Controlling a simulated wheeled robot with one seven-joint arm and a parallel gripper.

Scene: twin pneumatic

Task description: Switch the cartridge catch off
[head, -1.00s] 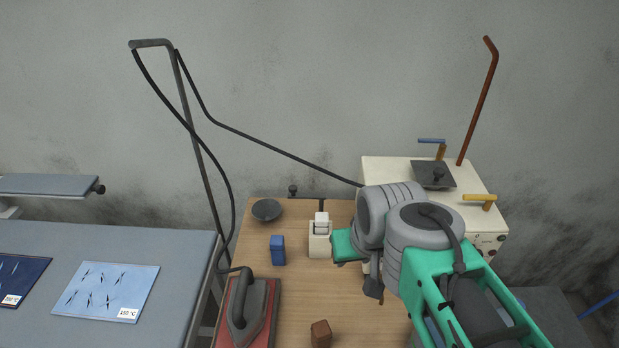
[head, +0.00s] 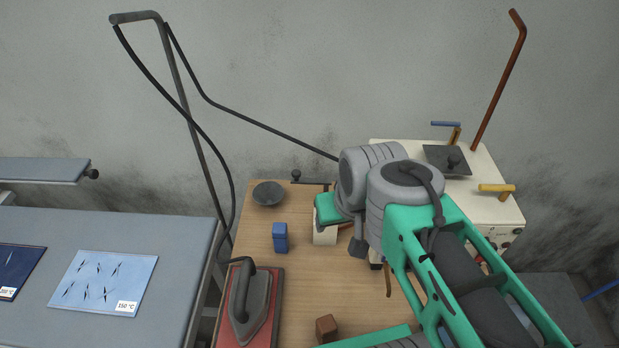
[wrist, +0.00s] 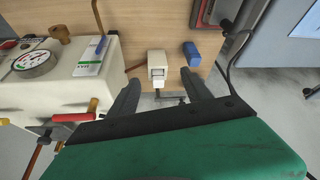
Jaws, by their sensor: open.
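No part is labelled as the cartridge catch, and I cannot tell which it is. A cream cabinet (head: 492,207) at the right carries a blue-handled lever (head: 446,124) and a yellow-handled lever (head: 496,188). In the wrist view the cabinet (wrist: 22,98) is at the left, with a red-handled lever (wrist: 72,117) near its edge. A black lever (head: 315,183) with a knob is at the wooden table's back edge. My gripper (wrist: 161,76) is open, its two dark fingers apart, with the white dispenser (wrist: 157,58) seen between them. The fingers are hidden in the head view.
The wooden table (head: 262,226) holds a dark dish (head: 268,193), a blue block (head: 280,238), a brown block (head: 327,328) and an iron (head: 249,305) on a red pad. A grey press bed (head: 180,260) is at the left. Cables hang from a tall pole.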

